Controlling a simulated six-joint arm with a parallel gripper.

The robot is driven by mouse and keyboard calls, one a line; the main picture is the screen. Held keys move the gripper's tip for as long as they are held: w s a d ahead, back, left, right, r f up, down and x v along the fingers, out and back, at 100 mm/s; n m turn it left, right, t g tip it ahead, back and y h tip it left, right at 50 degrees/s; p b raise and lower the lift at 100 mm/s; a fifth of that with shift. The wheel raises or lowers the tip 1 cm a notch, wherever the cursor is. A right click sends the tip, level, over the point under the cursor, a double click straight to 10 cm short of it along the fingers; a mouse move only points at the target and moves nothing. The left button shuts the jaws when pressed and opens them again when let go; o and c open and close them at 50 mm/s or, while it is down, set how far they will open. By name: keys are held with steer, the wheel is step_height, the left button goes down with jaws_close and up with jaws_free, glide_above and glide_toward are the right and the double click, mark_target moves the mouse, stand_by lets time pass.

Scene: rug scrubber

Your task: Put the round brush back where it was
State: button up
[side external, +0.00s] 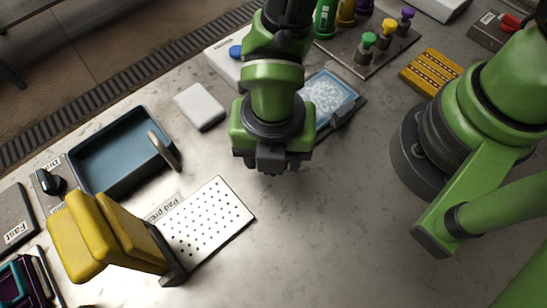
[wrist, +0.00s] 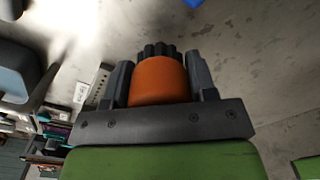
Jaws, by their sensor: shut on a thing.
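My gripper (side external: 271,166) hangs over the middle of the work surface, seen from the side and above. In the wrist view my gripper (wrist: 161,78) has its two dark fingers shut on either side of an orange, rounded thing (wrist: 160,82) with a dark ridged part beyond it. This appears to be the round brush. In the side view the brush is hidden by my gripper and wrist. I cannot tell whether it touches the table.
A blue-grey tray (side external: 117,146) with an upright handle is at left. A perforated plate (side external: 207,222) joins a yellow padded press (side external: 100,235). A white block (side external: 199,107) and a framed blue-white pad (side external: 328,95) lie behind. The table right of the plate is clear.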

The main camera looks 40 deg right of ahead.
steer(key=shift+f, duration=1.6)
steer(key=shift+f, duration=0.15)
steer(key=o, duration=0.9)
steer(key=shift+c, duration=0.2)
step_height(320, 180, up, 12)
steer(key=shift+w+d+r, duration=0.1)
steer(key=shift+r, duration=0.15)
